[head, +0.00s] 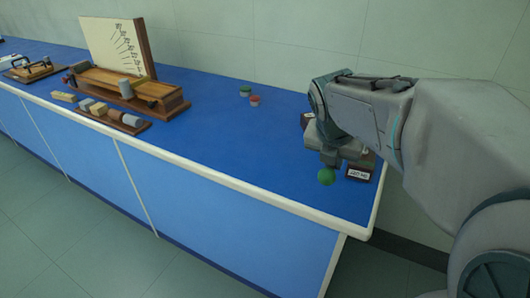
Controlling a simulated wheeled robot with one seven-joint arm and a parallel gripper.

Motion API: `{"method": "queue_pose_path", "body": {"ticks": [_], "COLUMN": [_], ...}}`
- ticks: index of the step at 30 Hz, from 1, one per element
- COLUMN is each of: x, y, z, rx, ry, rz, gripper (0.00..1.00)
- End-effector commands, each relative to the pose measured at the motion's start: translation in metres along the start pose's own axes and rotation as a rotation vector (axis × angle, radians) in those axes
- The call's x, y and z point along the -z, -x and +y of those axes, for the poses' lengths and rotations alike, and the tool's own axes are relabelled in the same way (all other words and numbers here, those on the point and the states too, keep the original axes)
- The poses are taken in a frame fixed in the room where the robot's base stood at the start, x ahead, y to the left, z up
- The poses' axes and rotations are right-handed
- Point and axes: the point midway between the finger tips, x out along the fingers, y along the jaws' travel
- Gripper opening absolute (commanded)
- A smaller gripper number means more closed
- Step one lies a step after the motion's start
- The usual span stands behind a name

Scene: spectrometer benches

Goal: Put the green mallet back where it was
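A green rounded thing (326,176), which looks like the head of the green mallet, shows near the right end of the blue bench. The rest of the mallet is hidden, so I cannot tell whether it touches the bench. My gripper (334,158) is pointed down right above and behind the green head. Whether its fingers are closed around the mallet is not visible. A dark block with a white label (359,173) sits just right of the green head, partly hidden by my gripper.
A wooden apparatus (130,90) with an upright marked board stands at the back left. A tray of small blocks (112,117) lies in front of it. A green-topped pot (245,91) and a red-topped pot (254,100) stand mid-bench. The blue bench top (215,135) is clear around them.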

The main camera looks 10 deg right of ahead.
Motion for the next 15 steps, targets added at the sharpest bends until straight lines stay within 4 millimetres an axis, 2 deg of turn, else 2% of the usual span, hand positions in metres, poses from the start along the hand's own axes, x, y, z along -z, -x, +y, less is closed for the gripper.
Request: {"method": "queue_pose_path", "body": {"ticks": [9, 15], "x": [0.013, 0.017], "y": [-0.042, -0.058], "z": [0.072, 0.105], "rx": [-0.002, -0.003], "ry": [0.01, 0.008], "rz": [0.003, 0.002], "gripper": [0.0, 0.0]}}
